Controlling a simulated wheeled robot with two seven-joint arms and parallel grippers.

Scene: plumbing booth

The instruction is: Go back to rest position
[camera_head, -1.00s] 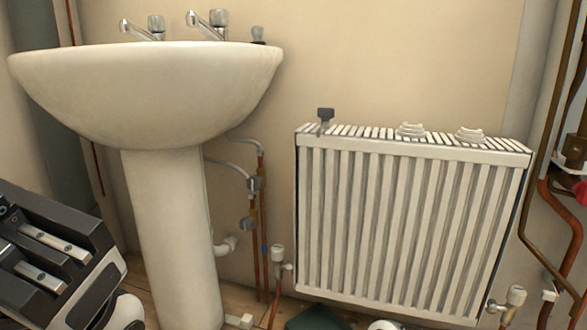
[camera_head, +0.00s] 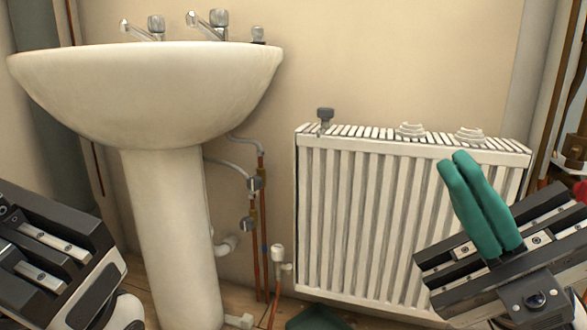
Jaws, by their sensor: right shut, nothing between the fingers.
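My right gripper (camera_head: 462,158) is at the lower right in the head view, in front of the radiator's right part. Its two green fingers lie together, pointing up and left, with nothing between them. The body of my left gripper shows at the lower left edge, but its fingers are out of the picture.
A white pedestal sink (camera_head: 150,90) with two taps stands at the left. A white radiator (camera_head: 350,220) is on the wall at the right, with a dark-headed valve (camera_head: 325,118) and two white ring-like pieces (camera_head: 411,130) on top. Copper pipes (camera_head: 265,230) run between them.

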